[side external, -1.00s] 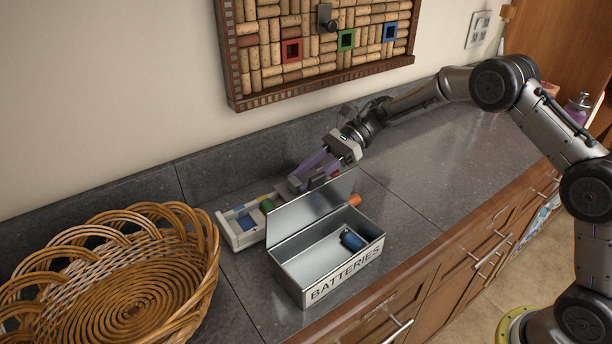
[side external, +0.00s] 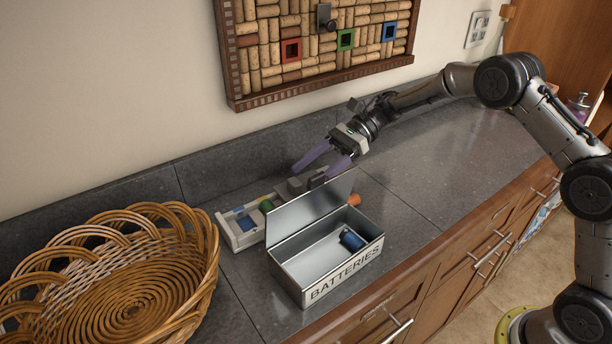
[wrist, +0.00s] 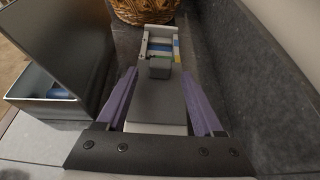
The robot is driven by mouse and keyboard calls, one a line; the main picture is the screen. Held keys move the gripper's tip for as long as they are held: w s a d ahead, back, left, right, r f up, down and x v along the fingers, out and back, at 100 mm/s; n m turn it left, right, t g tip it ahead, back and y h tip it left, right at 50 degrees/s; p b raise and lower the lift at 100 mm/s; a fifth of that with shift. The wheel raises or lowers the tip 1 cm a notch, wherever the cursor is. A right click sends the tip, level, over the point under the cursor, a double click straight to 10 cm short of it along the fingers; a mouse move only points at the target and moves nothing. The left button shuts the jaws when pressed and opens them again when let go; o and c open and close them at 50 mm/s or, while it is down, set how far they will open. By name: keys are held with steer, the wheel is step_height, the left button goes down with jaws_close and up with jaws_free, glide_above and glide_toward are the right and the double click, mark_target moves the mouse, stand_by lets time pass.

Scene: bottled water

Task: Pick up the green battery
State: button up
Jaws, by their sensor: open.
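The green battery (side external: 266,205) shows in the side view as a small green end in the light-coloured holder (side external: 226,230) behind the metal box. In the wrist view the holder (wrist: 147,37) lies ahead, with blue and yellow parts in it. A grey block (wrist: 160,68) stands at the holder's near end and hides much of the green part. My gripper (side external: 314,173) is open and empty, with its purple fingers spread above the near end of the holder. In the wrist view its fingers lie on both sides of the grey block, short of the green part.
An open metal box (side external: 295,262) labelled BATTERIES holds a blue battery (side external: 352,240); its raised lid (side external: 312,208) stands close beside the holder. A wicker basket (side external: 200,262) is at left. The wall backsplash (side external: 225,178) runs behind. The counter at right is clear.

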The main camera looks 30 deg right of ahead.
steer(key=v, duration=0.9)
steer(key=shift+o, duration=0.7)
steer(key=shift+d+r, duration=0.1)
steer(key=shift+d, duration=0.25)
steer(key=o, duration=0.3)
steer(key=shift+d+r, duration=0.1)
steer(key=shift+d, duration=0.05)
